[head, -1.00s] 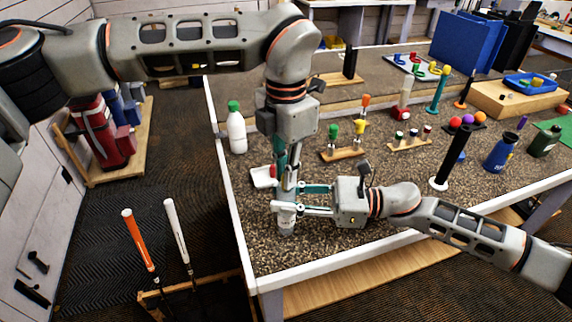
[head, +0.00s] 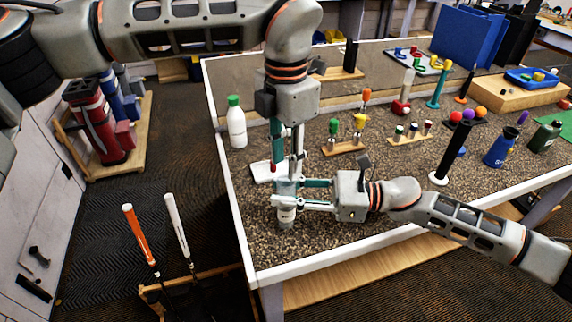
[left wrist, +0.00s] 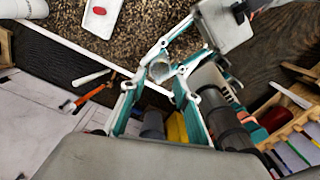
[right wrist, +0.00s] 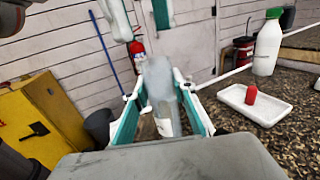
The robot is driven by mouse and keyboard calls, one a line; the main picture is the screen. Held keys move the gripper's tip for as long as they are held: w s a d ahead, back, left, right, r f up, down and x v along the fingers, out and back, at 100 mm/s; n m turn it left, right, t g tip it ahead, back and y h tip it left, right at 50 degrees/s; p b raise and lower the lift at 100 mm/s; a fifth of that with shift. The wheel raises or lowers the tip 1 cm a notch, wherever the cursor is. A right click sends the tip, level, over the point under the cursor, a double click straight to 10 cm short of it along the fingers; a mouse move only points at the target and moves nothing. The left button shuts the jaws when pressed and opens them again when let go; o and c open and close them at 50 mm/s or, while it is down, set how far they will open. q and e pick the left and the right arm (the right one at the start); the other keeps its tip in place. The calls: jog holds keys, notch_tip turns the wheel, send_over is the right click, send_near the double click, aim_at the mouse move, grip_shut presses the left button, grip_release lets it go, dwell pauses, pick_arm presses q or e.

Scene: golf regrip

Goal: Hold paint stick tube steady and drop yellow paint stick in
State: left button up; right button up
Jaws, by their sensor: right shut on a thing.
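The paint stick tube (head: 286,216) is a pale, partly see-through cylinder standing upright near the table's front left corner. My right gripper (head: 287,194) is shut around it from the right; the right wrist view shows the tube (right wrist: 160,92) between its fingers. My left gripper (head: 287,165) points down just above the tube. Its two fingers are apart with nothing seen between them. In the left wrist view the tube's round open top (left wrist: 160,69) shows beyond those fingers. I cannot make out the yellow paint stick; whether it is inside the tube is hidden.
A white tray (right wrist: 243,106) with a red item (right wrist: 251,94) lies close behind the tube. A white bottle with a green cap (head: 236,125) stands farther back. Wooden stands with coloured items and a black post (head: 452,152) occupy the right. The front strip of table is clear.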

pick_arm(q)
notch_tip(320, 180, up, 10)
jog(key=shift+f, duration=0.15)
dwell(0.5)
pick_arm(e)
jog(key=o, duration=1.2)
jog(key=shift+d, duration=0.15)
